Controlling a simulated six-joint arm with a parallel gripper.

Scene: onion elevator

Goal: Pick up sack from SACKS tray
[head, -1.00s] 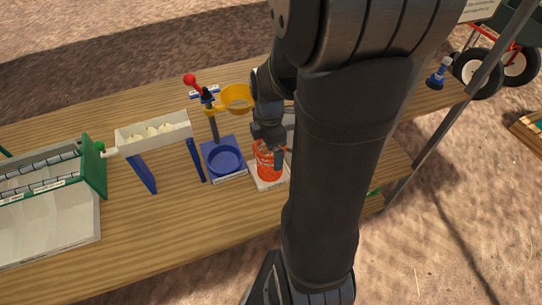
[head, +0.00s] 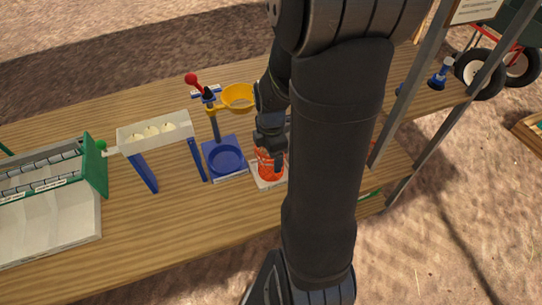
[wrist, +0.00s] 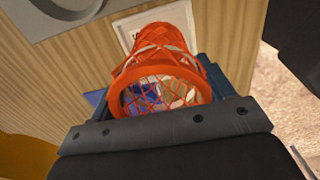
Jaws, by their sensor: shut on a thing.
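The sack (head: 269,166) is an orange-red mesh tube with a solid ring at its mouth. It stands over a pale tray (head: 259,183) on the bench, right of the blue round base. My gripper (head: 277,153) is at the sack's upper right in the head view and is shut on it. In the wrist view the sack (wrist: 160,66) fills the middle, its ring towards the camera, with dark finger parts beside it. I cannot tell whether the sack touches the tray. My arm hides part of the bench behind it.
A yellow ring funnel (head: 238,97) stands on a post above the blue round base (head: 226,159), just left of the sack. Grey uprights (head: 400,88) stand on the right.

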